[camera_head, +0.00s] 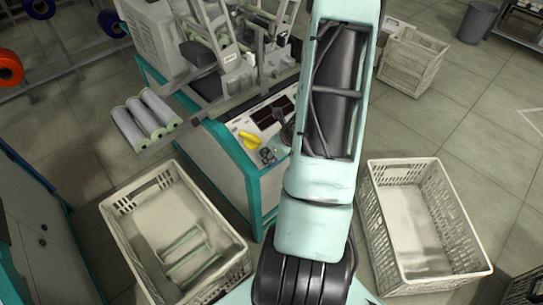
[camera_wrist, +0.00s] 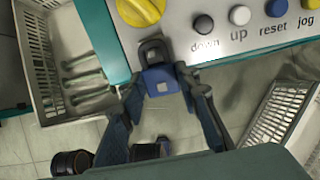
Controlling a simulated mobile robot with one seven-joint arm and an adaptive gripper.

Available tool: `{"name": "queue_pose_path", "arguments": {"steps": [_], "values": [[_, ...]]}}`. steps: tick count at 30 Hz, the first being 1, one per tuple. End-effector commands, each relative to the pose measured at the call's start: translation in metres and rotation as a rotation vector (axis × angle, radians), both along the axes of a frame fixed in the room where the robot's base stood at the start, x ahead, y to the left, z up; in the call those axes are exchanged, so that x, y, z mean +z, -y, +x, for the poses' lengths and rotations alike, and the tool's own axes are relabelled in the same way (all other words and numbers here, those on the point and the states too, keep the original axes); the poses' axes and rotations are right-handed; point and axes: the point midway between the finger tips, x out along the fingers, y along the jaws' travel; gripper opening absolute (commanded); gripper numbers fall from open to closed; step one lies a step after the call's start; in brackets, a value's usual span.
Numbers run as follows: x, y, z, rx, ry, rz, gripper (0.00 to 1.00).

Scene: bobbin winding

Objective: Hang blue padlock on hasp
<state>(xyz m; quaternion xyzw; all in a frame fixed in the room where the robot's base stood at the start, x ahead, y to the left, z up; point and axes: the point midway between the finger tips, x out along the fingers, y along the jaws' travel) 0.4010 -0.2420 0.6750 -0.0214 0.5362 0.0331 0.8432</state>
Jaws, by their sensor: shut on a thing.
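The blue padlock (camera_wrist: 160,82) is between my gripper's (camera_wrist: 158,78) two fingertips in the wrist view. My gripper is shut on its blue body. The dark shackle (camera_wrist: 152,48) points up in the picture, over the edge of the machine's white control panel (camera_wrist: 185,20). A yellow rotary handle (camera_wrist: 139,9) is on the panel, up and left of the shackle; it also shows in the head view (camera_head: 250,140). I cannot make out a hasp clearly. In the head view my arm covers part of the panel, and I cannot pick out the padlock there.
The panel has buttons, including a blue one (camera_wrist: 277,8) and a white one (camera_wrist: 239,15). A crate (camera_head: 122,212) holding several long pieces stands left of the machine. Another crate (camera_head: 376,215) stands right of my arm.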

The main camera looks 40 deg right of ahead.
Motion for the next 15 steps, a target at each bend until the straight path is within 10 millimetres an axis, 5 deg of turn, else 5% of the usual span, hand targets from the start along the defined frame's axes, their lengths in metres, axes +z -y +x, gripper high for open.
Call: {"name": "queue_pose_path", "arguments": {"steps": [13, 14, 15], "values": [[-0.0021, -0.0006, -0.0043, -0.001, -0.008, 0.001, 0.0], [-0.0021, -0.0006, -0.0043, -0.001, -0.008, 0.001, 0.32], [-0.002, -0.0006, -0.0042, -0.001, -0.008, 0.001, 0.36]]}}
